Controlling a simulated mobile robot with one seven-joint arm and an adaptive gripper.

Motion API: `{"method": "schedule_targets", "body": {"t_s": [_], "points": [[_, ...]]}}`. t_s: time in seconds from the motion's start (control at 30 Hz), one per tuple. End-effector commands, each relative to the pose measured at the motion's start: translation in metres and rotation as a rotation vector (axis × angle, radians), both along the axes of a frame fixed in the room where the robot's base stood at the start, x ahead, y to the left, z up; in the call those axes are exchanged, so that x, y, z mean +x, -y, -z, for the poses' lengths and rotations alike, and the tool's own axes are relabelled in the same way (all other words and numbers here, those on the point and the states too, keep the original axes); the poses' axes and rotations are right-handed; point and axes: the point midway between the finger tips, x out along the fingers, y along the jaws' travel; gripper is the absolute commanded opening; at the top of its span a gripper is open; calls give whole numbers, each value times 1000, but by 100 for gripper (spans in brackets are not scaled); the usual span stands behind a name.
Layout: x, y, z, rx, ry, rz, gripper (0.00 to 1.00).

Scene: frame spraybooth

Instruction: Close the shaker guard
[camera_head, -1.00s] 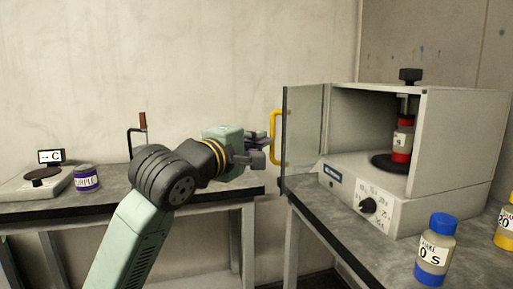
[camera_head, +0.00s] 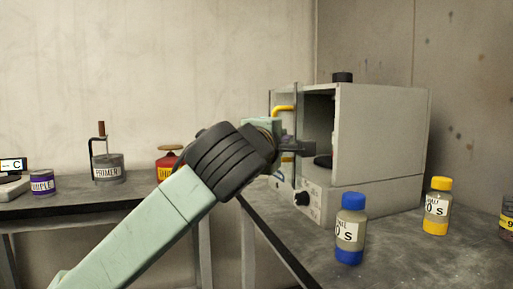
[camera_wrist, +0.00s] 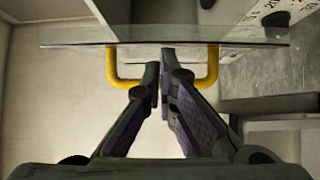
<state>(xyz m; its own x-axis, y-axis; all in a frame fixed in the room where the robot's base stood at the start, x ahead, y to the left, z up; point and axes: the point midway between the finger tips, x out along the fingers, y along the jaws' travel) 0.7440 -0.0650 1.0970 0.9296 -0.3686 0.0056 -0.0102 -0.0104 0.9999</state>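The shaker guard (camera_head: 296,100) is a clear panel seen nearly edge-on at the front of the pale shaker cabinet (camera_head: 380,135). It stands open, and the dark chamber shows beside it. Its yellow handle (camera_head: 284,108) sticks out to the left. In the wrist view the guard (camera_wrist: 75,36) crosses the top, with the U-shaped handle (camera_wrist: 213,68) below it. My gripper (camera_wrist: 160,72) has its fingers nearly together at the middle of the handle, covering part of its bar. I see nothing clasped between them; contact is unclear. The gripper (camera_head: 292,148) is partly hidden in the head view.
A blue-capped bottle (camera_head: 350,230) and a yellow-capped bottle (camera_head: 437,207) stand on the right bench (camera_head: 300,235). A dark knob (camera_head: 302,198) is on the shaker's front.

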Motion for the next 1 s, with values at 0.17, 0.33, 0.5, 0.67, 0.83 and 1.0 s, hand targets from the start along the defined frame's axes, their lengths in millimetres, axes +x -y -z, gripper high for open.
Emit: {"method": "schedule_targets", "body": {"t_s": [0.17,0.33,0.5,0.67,0.83,1.0], "points": [[4,31,2,2,1,-4,0],[7,49,1,-2,-1,-7,0],[8,59,0,-2,-2,-5,0],[8,61,0,-2,-1,-4,0],[8,62,0,-2,-1,-2,0],[7,62,0,-1,0,-1,0]]}}
